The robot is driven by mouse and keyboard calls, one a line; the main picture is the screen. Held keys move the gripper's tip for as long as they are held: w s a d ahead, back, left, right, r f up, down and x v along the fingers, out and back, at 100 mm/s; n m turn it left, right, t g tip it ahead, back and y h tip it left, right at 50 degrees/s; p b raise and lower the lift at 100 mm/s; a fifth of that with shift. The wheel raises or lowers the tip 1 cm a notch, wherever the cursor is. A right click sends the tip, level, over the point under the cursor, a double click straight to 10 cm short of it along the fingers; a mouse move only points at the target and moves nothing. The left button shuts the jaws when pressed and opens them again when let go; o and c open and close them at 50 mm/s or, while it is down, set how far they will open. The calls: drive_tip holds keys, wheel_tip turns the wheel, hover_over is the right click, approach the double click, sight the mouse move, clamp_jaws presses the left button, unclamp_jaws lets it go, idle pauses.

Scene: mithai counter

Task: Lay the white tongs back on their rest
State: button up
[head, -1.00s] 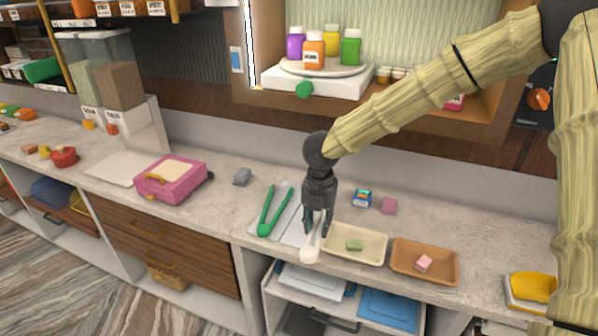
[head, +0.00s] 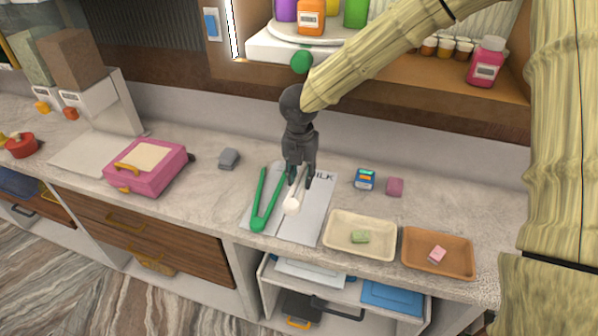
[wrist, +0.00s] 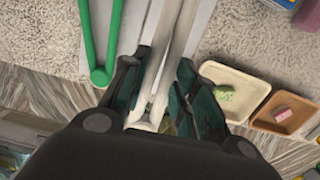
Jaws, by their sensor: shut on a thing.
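The white tongs (head: 292,205) are in my gripper (head: 300,183), which is shut on them; in the wrist view the white tongs (wrist: 170,60) run lengthwise between the fingers (wrist: 160,112). In the head view they appear over a flat grey-white rest (head: 312,225) with lettering ending "ILK" at its far end. Green tongs (head: 262,200) lie on the left side of this rest, and also show in the wrist view (wrist: 100,72). I cannot tell whether the white tongs touch the rest.
A cream tray (head: 335,247) with a green piece and an orange-brown tray (head: 468,268) with a pink piece stand to the right. Small blue (head: 365,179) and pink (head: 394,187) blocks lie behind them. A pink case (head: 145,184) and grey block (head: 229,158) are left.

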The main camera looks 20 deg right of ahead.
drive_tip(key=shift+f+b, duration=3.25)
drive_tip(key=shift+f, duration=0.7)
drive_tip(key=shift+f+b, duration=0.6)
drive_tip(key=shift+f, duration=1)
drive_tip(key=o, duration=1.6)
drive_tip(key=o, duration=0.5)
drive_tip(key=shift+o, duration=0.2)
wheel_tip(320, 180, up, 12)
drive_tip(key=shift+s+a, duration=0.2)
drive_tip(key=shift+s, duration=0.25)
